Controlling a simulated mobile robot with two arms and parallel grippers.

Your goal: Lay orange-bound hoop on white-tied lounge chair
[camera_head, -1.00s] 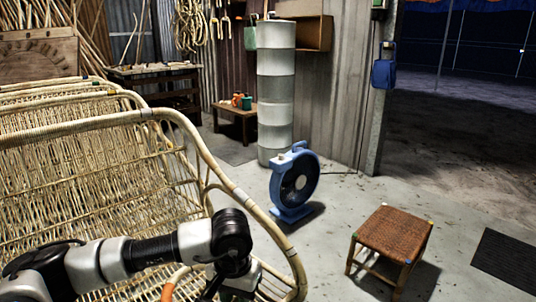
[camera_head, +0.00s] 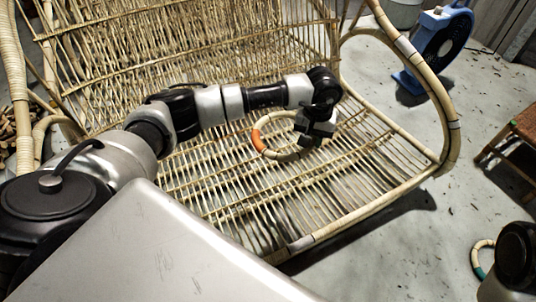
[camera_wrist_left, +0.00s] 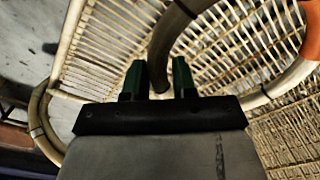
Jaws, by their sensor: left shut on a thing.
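The lounge chair (camera_head: 300,243) is pale rattan with a slatted seat and whitish ties on its frame. It fills the middle of the head view. My left gripper (camera_head: 317,132) is over the seat and shut on the hoop (camera_head: 288,155), a pale ring with an orange binding (camera_head: 258,141). In the left wrist view the hoop's rod (camera_wrist_left: 165,45) passes between the green-padded fingertips (camera_wrist_left: 158,82), with slats behind. I cannot tell whether the hoop touches the seat. My right arm shows at the lower right edge; its gripper is out of sight.
Another pale hoop (camera_head: 478,264) with a green binding shows beside my right arm, partly hidden. A blue fan (camera_head: 436,45) stands beyond the chair's curved arm. Bare floor lies between chair and stool.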

